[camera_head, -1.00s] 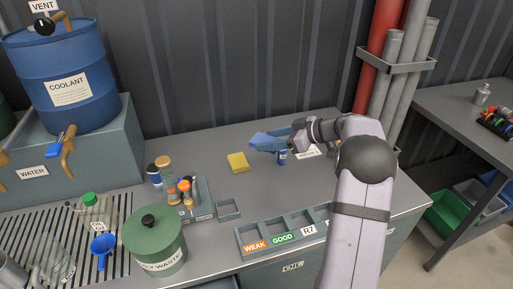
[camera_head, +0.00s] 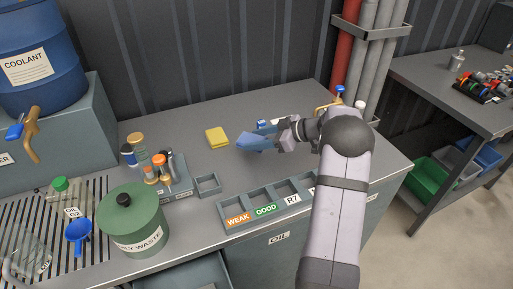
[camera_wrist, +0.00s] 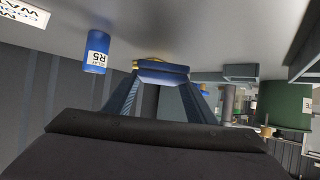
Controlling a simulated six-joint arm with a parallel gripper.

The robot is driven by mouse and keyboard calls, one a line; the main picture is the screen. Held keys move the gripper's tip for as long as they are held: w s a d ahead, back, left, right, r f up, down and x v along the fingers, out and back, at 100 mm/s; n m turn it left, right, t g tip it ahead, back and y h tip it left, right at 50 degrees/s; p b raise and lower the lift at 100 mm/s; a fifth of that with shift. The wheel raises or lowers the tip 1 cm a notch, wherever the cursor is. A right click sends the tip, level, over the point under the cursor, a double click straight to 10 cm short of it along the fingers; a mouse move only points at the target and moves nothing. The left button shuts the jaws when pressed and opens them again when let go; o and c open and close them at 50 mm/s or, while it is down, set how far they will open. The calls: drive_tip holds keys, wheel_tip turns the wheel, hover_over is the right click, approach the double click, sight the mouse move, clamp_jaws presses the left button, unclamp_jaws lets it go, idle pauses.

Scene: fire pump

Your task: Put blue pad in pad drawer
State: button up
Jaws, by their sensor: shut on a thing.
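My gripper (camera_head: 247,143) is above the bench, to the right of the yellow pad. In the wrist view its fingers are closed on the blue pad (camera_wrist: 162,72), which spans the gap between the fingertips. In the head view the blue pad is hard to tell apart from the bluish fingers. An open drawer (camera_head: 185,272) juts from the bench front at the bottom left, cut by the picture edge. No label on it is readable, so I cannot tell whether it is the pad drawer.
A yellow pad (camera_head: 217,138) lies on the bench. A blue R5 can (camera_wrist: 95,52) stands behind my gripper. The green oily waste can (camera_head: 133,222), a small empty tray (camera_head: 208,184) and the labelled sorting tray (camera_head: 270,204) stand along the front. Bare bench lies between.

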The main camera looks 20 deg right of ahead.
sight(257, 155)
drive_tip(key=shift+f, duration=2.05)
drive_tip(key=shift+f, duration=0.15)
drive_tip(key=o, duration=1.1)
drive_tip(key=shift+r, duration=0.2)
drive_tip(key=b+v, duration=0.1)
drive_tip(key=v, duration=1)
drive_tip(key=shift+s+d+r, duration=0.1)
drive_tip(key=shift+s+d, duration=0.15)
drive_tip(key=shift+d, duration=0.05)
drive_tip(key=o, duration=0.6)
drive_tip(key=shift+s, duration=0.1)
